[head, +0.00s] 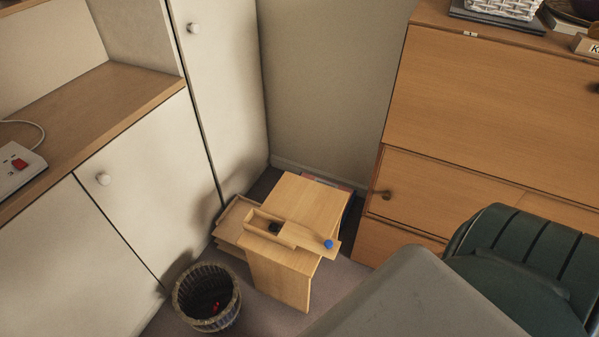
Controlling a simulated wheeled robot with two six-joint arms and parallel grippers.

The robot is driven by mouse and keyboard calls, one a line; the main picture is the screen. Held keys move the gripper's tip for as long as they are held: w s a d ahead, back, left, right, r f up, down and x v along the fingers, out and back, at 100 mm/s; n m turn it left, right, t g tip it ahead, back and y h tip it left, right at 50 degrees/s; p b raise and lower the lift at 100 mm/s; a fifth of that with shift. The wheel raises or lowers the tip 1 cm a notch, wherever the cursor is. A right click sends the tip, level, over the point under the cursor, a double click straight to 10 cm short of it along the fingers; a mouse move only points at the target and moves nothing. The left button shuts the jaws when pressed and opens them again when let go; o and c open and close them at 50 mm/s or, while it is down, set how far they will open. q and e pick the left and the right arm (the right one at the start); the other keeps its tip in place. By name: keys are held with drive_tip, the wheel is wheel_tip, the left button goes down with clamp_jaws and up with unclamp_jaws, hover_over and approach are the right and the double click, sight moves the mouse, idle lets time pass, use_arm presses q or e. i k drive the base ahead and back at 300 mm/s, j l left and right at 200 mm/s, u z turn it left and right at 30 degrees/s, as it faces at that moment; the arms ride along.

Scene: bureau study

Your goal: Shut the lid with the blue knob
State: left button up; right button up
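A small, narrow wooden box (256,222) stands on a low wooden side table (306,198). Its left part is open on top, and a small dark item (274,227) shows inside. A flat wooden lid (312,240) reaches out from the box's right part, with a blue knob (329,244) near its right end. The lid looks slid out to the right, near the table's front right edge. Neither of my grippers is in view.
A wicker basket (207,297) stands on the floor, front left of the table. White cupboards (140,190) line the left. A wooden bureau (490,110) and a dark green chair (520,260) are at right. A grey rounded surface (405,295) fills the bottom centre right.

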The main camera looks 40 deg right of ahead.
sight(320, 245)
drive_tip(key=z, duration=1.3)
